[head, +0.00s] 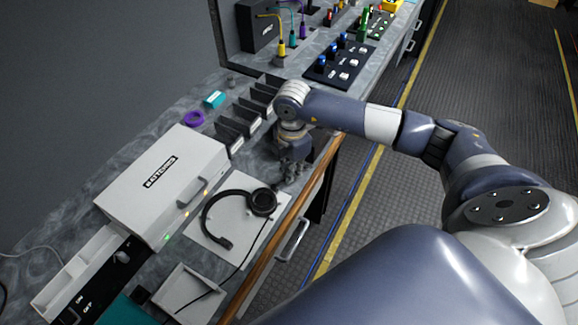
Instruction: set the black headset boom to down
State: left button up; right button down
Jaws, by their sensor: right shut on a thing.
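The black headset (208,208) lies on a white pad (247,238) on the counter. Its headband curves round to the left, with an ear cup (263,202) at the right and a small pad end (221,243) at the lower left. A cable runs from it towards the lower left. My right gripper (289,176) points down just beyond the ear cup. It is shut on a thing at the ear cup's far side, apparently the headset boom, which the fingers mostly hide. The boom's angle cannot be told. My left gripper is not in view.
A white battery box (150,190) stands left of the pad. Dark upright dividers (245,118) stand behind. A white tray (190,295) lies at the front. A wooden edge rail (268,258) borders the counter. Button panels (340,62) are at the back.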

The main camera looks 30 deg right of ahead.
jog(key=shift+s+a+m, duration=0.15)
jog(key=shift+s+m, duration=0.15)
jog(key=shift+m, duration=0.2)
jog(key=c, duration=1.8)
grip_release()
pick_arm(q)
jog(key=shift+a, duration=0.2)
pick_arm(e)
jog(key=shift+o, duration=0.2)
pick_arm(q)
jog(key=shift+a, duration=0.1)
pick_arm(e)
jog(key=shift+r, duration=0.15)
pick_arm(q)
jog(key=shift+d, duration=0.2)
pick_arm(e)
notch_tip(320, 180, up, 12)
jog(key=shift+a+f, duration=0.1)
jog(key=shift+f, duration=0.15)
